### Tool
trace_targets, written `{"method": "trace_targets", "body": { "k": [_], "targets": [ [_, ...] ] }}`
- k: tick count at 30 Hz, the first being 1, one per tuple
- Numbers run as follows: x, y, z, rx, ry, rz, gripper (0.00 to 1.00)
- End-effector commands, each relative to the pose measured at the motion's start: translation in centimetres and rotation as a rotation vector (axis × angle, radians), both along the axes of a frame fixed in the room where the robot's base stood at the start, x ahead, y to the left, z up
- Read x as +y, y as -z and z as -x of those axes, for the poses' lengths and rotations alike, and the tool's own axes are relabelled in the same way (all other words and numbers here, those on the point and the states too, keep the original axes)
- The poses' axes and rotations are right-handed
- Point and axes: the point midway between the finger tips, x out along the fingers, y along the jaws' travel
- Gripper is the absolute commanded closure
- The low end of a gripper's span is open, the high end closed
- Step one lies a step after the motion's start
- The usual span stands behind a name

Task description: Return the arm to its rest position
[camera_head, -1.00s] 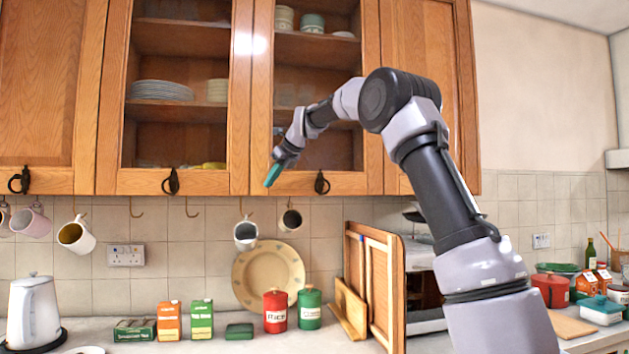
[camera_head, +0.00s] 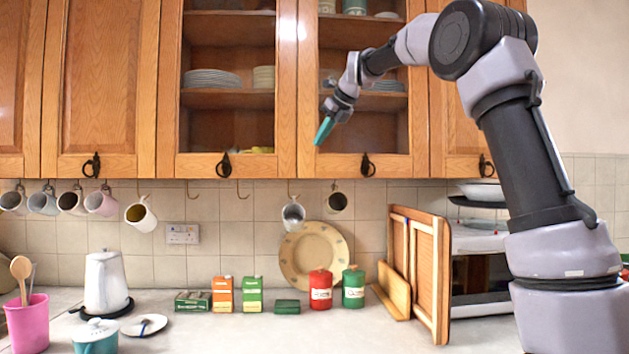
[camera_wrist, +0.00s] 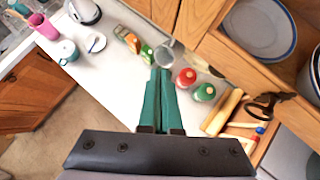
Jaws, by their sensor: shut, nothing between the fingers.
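My gripper (camera_head: 324,131) is raised in front of the glazed wall cupboard doors in the head view, with its teal fingers pointing down and to the left. In the wrist view my gripper (camera_wrist: 160,75) shows its two teal fingers pressed together, with nothing between them. The arm is bent, its elbow high at the right of the head view. The fingers are above the worktop and apart from the things on it. How far they are from the cupboard doors I cannot tell.
The wall cupboard (camera_head: 297,90) spans the top, with several mugs hanging below. On the worktop (camera_head: 245,330) stand a kettle (camera_head: 105,283), small boxes, a red canister (camera_head: 320,290), a green canister (camera_head: 353,288) and a plate (camera_head: 306,240). Wooden boards (camera_head: 425,265) lean at right.

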Motion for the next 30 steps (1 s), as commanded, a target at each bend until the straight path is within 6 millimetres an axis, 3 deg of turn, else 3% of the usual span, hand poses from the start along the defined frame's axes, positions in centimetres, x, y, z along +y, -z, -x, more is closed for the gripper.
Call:
{"method": "trace_targets", "body": {
  "k": [5, 8, 13, 17, 24, 30],
  "targets": [
    [-0.5, 0.0, 0.6, -0.013, -0.019, 0.021, 1.0],
    [-2.1, -0.1, 2.6, -0.065, -0.094, 0.1, 1.0],
    [-6.8, 1.3, 9.6, -0.223, -0.358, 0.374, 1.0],
    [-10.3, 3.8, 15.9, -0.343, -0.607, 0.614, 1.0],
    [-15.3, 11.1, 27.7, -0.524, -1.097, 1.04, 1.0],
    [-17.5, 17.7, 34.9, -0.615, -1.447, 1.29, 1.0]
  ]
}}
